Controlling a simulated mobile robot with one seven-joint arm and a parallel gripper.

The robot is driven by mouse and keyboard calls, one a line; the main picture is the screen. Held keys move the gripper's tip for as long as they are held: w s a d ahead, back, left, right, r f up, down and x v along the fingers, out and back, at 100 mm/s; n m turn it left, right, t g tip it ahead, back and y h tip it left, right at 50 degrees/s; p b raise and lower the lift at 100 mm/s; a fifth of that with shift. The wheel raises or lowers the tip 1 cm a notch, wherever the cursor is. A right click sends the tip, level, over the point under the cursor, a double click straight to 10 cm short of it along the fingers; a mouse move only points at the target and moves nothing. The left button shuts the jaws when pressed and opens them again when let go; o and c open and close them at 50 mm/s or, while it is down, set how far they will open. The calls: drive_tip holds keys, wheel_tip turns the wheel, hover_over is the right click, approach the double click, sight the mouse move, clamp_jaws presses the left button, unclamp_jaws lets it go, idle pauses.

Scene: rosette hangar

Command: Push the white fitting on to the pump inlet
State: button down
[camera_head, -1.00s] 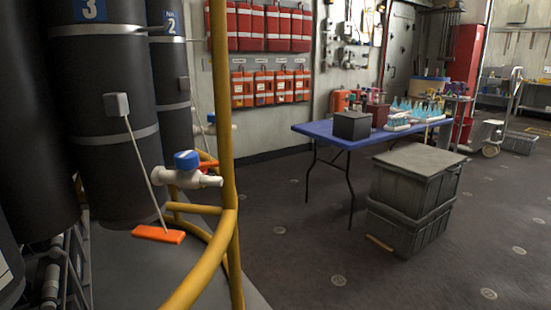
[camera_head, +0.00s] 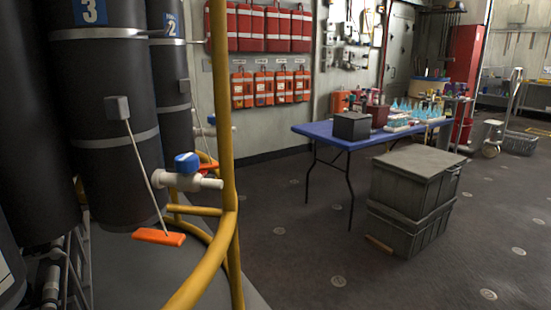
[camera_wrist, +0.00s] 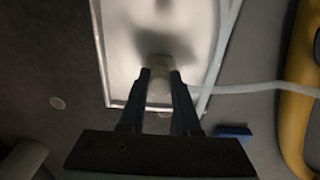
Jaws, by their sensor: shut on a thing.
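In the wrist view my gripper (camera_wrist: 160,76) is shut on a pale, roundish piece, seemingly the white fitting (camera_wrist: 159,90), between its two dark fingers. The far end of the fitting points at a bright pale panel (camera_wrist: 183,22), with a dark shadow around it. I cannot tell whether they touch. A thin white hose (camera_wrist: 265,89) runs right from near the fitting. I cannot make out the pump inlet in either view. My gripper is not in the head view.
A yellow rail (camera_head: 226,140) stands near dark cylinders (camera_head: 108,130) at left in the head view. A white valve with a blue cap (camera_head: 187,172) is beside it. A blue table (camera_head: 325,137) and grey stacked crates (camera_head: 412,195) stand right. A yellow tube (camera_wrist: 297,95) curves at right in the wrist view.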

drive_tip(key=shift+r+p, duration=2.7)
drive_tip(key=shift+r, duration=0.1)
drive_tip(key=shift+w, duration=0.1)
drive_tip(key=w+a+r+n+t+y, duration=0.3)
drive_tip(key=w+a+r+t, duration=0.15)
drive_tip(key=a+r, duration=0.4)
drive_tip(key=w+a+r+n+t+y, duration=0.3)
drive_tip(key=a+r+t, duration=0.2)
drive_tip(key=a+r, duration=0.35)
drive_tip(key=shift+x, duration=2.35)
drive_tip(key=shift+w+d+r, duration=0.1)
drive_tip(key=shift+w+r, duration=0.05)
drive_tip(key=shift+w+a+b, duration=0.25)
drive_tip(key=shift+b, duration=0.1)
